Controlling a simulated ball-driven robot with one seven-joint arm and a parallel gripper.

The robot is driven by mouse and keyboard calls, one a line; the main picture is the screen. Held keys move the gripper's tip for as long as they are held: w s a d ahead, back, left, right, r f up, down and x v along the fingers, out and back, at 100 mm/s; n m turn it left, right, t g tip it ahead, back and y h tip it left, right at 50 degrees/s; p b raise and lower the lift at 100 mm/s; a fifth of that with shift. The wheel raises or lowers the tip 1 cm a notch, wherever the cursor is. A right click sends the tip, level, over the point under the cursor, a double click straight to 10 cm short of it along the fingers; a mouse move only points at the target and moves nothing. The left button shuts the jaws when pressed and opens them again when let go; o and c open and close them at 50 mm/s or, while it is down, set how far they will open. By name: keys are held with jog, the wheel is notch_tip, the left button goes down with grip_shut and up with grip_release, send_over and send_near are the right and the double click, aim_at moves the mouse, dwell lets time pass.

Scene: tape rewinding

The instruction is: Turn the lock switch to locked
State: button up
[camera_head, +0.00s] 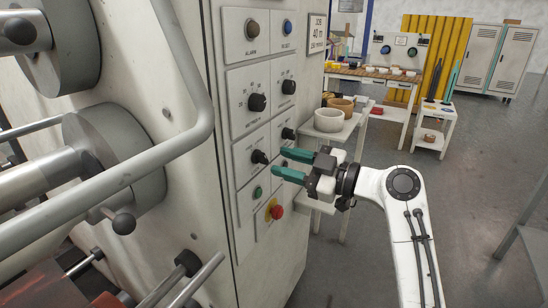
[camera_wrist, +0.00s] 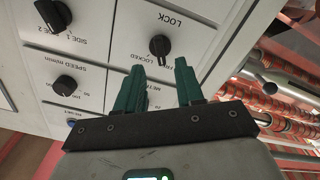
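The lock switch is a black rotary knob (camera_wrist: 159,46) on a white plate marked LOCK in the wrist view, where the lettering is upside down. It also shows in the head view as the left knob of the lower knob row (camera_head: 259,157). A LOCKED label lies beside it; its exact setting is hard to tell. My gripper (camera_head: 278,160) has two green fingers, spread apart and empty. It is just right of the knob, fingers towards the panel. In the wrist view the gripper (camera_wrist: 160,69) has the knob ahead, roughly between its fingertips and apart from them.
The side switch (camera_wrist: 53,14), the speed knob (camera_wrist: 64,86) and a meters knob (camera_head: 257,102) surround the lock switch. A red emergency button (camera_head: 276,211) and a green button (camera_head: 257,192) sit below. A small shelf (camera_head: 334,135) with a bowl stands behind my gripper.

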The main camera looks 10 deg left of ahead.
aim_at(266, 158)
jog(key=shift+x, duration=1.95)
jog(key=shift+s, duration=0.1)
jog(key=shift+c, duration=0.2)
grip_shut()
